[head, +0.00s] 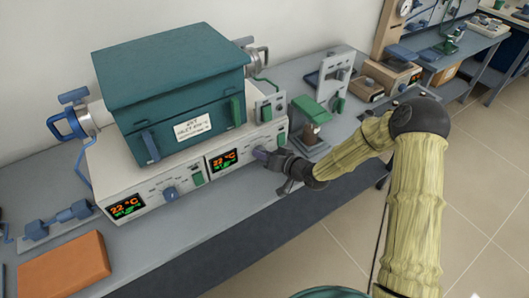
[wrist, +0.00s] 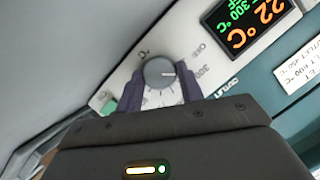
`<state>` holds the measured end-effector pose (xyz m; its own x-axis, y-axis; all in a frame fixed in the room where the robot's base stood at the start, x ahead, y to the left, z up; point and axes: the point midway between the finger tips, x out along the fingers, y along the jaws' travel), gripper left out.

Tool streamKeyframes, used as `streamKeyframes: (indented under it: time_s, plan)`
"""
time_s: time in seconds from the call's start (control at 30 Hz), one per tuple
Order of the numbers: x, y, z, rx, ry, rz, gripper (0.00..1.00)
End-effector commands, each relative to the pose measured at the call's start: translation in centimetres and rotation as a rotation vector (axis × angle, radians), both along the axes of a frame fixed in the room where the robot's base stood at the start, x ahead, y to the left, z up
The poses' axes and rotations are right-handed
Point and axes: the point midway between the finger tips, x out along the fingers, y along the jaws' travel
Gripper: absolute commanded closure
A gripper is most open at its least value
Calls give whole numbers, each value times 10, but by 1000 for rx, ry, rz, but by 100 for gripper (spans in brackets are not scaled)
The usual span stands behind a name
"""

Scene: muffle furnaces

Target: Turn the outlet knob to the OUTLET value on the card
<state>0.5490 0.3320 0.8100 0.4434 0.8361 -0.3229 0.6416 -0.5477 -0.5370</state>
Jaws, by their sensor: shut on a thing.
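The outlet knob (wrist: 159,73) is a round grey dial on the pale control panel, with a dark pointer line and printed marks around it. My gripper (wrist: 162,88) is shut on it, one dark finger at each side. In the head view my gripper (head: 265,156) reaches the right half of the furnace front and mostly hides this knob. The outlet display (wrist: 250,22) shows orange 22 °C and green 300 °C. The white card (wrist: 299,66) is upside down and cut off in the wrist view; its OUTLET line seems to read 450 °C. The card (head: 192,127) is on the teal furnace body.
A green-topped device (head: 310,112) stands close right of my gripper. An orange block (head: 64,264) lies at the bench's left front. The floor before the bench is clear.

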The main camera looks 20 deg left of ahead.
Motion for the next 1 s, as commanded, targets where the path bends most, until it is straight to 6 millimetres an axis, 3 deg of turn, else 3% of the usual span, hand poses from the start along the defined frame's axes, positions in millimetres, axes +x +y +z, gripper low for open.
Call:
streamKeyframes:
  time_s: [0.5, 1.0]
  plan:
    - [3, -3, -4, 283, 330, -4, 85]
    - [3, -3, -4, 355, 417, -1, 85]
